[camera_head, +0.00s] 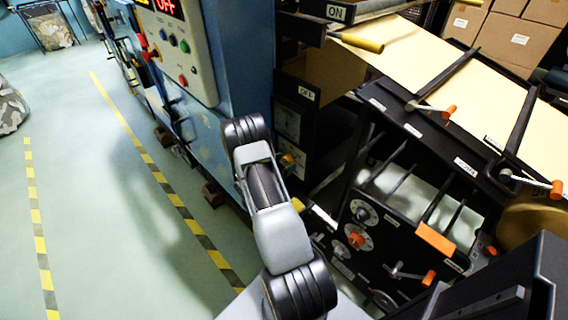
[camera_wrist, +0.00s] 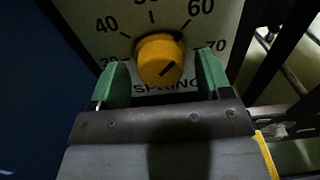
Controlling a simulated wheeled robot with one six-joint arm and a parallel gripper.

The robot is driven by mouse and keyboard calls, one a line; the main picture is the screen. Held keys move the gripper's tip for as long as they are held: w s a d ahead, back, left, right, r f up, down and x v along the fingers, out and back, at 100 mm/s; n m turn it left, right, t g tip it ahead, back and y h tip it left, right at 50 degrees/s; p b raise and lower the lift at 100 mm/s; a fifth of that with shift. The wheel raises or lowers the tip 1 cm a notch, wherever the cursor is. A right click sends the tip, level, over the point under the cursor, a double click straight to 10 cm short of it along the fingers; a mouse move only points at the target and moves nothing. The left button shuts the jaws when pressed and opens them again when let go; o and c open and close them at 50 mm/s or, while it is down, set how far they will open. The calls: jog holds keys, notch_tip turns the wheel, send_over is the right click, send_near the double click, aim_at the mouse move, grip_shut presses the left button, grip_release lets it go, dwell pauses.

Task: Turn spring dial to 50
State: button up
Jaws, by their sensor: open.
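The spring dial is a yellow round knob (camera_wrist: 160,58) on a pale scale plate (camera_wrist: 112,44) in the wrist view. The numbers 30, 40, 60 and 70 show around it; the 50 at the top is partly cut off. The word SPRING is below the knob, partly hidden. A dark mark on the knob slants up and right, roughly toward the 70. My gripper (camera_wrist: 162,66) is open, with one green finger on each side of the knob. I cannot tell whether the fingers touch it. In the head view my arm hides the gripper.
A blue cabinet with a control panel (camera_head: 178,45) stands left of my arm. The black machine frame with several knobs and orange-handled cranks (camera_head: 434,109) is to the right. Kraft paper (camera_head: 420,55) runs above it. The green floor (camera_head: 100,200) is open at left.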

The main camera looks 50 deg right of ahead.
jog(key=c, duration=0.9)
jog(key=shift+n, duration=0.3)
jog(key=n, duration=0.3)
jog(key=shift+n+p, duration=0.3)
jog(key=shift+p, duration=0.1)
jog(key=shift+n+p, duration=0.45)
jog(key=shift+n, duration=1.75)
jog(key=o, duration=0.9)
